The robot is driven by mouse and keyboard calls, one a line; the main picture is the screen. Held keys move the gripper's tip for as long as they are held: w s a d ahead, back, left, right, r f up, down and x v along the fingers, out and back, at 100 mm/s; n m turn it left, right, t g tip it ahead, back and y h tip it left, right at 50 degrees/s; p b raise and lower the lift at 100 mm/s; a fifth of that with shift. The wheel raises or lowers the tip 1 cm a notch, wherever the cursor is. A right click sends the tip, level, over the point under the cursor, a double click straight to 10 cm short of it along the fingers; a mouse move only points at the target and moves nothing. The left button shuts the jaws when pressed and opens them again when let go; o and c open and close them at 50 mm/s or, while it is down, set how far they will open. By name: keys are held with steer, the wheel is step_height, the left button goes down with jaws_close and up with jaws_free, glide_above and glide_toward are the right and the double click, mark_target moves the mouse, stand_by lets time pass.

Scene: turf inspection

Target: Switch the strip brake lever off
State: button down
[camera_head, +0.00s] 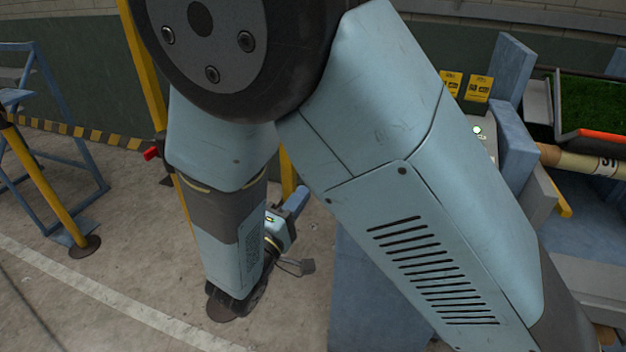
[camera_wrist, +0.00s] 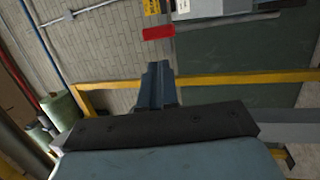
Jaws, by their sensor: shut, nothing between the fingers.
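In the wrist view, a red grip (camera_wrist: 158,32) shows at the top middle, beside a thin grey bar and below a pale grey box (camera_wrist: 205,9). It looks like the brake lever's handle, but I cannot be sure. My gripper (camera_wrist: 158,68) points up toward it in that view, its blue-grey fingers shut together and empty. A gap shows in the picture between the fingertips and the red grip. In the head view my arm covers the middle, and the gripper's fingers cannot be made out. A small red piece (camera_head: 152,153) shows left of my arm there; I cannot tell whether it is the same grip.
In the head view, a yellow post (camera_head: 142,55) stands behind my arm. A blue frame (camera_head: 60,150) is at left. A turf tray (camera_head: 600,105) and a roll (camera_head: 580,162) are at right. A yellow rail (camera_wrist: 240,78) crosses the wrist view. Open floor lies lower left.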

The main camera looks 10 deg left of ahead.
steer(key=x, duration=1.3)
steer(key=shift+w+d, duration=0.1)
